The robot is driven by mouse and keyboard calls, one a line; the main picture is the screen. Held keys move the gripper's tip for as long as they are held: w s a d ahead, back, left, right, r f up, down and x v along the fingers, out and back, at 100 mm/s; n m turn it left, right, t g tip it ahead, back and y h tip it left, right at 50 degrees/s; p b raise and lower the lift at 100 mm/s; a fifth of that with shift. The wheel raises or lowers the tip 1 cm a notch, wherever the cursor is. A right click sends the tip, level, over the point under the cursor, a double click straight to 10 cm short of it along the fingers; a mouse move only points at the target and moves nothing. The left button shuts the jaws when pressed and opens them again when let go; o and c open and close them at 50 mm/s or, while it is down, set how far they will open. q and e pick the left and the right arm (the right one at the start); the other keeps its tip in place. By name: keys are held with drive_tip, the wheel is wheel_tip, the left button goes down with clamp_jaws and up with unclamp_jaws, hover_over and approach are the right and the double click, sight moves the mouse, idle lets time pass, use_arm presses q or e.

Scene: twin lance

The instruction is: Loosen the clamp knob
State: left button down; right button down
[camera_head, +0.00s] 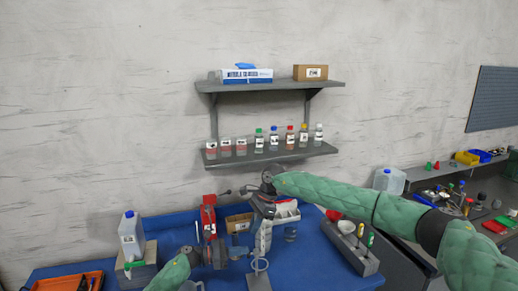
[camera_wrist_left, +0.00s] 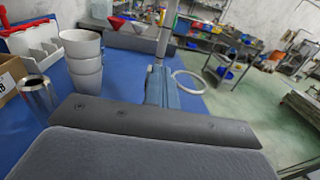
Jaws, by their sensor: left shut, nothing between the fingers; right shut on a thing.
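A ring stand (camera_head: 259,283) stands at the table's front middle, with a pale ring (camera_head: 259,265) low on it; its ring (camera_wrist_left: 188,82) and upright rod (camera_wrist_left: 165,35) show in the left wrist view. A dark clamp (camera_head: 246,190) with thin arms is high up by the stand. My right gripper (camera_head: 267,181) is at its right end and seems shut on its knob, which it hides. My left gripper (camera_head: 216,254) is shut and empty, left of the stand and lower. Its grey body (camera_wrist_left: 150,140) fills the bottom of the left wrist view.
A red-topped device (camera_head: 208,215) rises just behind my left gripper. A water jug (camera_head: 131,235) stands at left and a grey tool tray (camera_head: 352,250) at right. Stacked white cups (camera_wrist_left: 82,60) and a metal cylinder (camera_wrist_left: 38,97) are near in the wrist view. A bottle shelf (camera_head: 270,157) hangs behind.

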use_arm(q)
drive_tip(key=shift+w+a+f, duration=0.1)
drive_tip(key=shift+w+f, duration=0.15)
drive_tip(key=shift+w, duration=0.1)
use_arm(e)
drive_tip(key=shift+r, duration=0.1)
use_arm(q)
drive_tip(key=shift+r, duration=0.1)
use_arm(e)
drive_tip(key=shift+a, duration=0.1)
use_arm(q)
drive_tip(key=w+v, duration=0.1)
drive_tip(key=v, duration=0.4)
drive_tip(key=shift+s+a+r, duration=0.4)
drive_tip(key=shift+a+r, duration=0.05)
drive_tip(key=shift+a, duration=0.05)
use_arm(e)
drive_tip(key=c, duration=1.4)
unclamp_jaws()
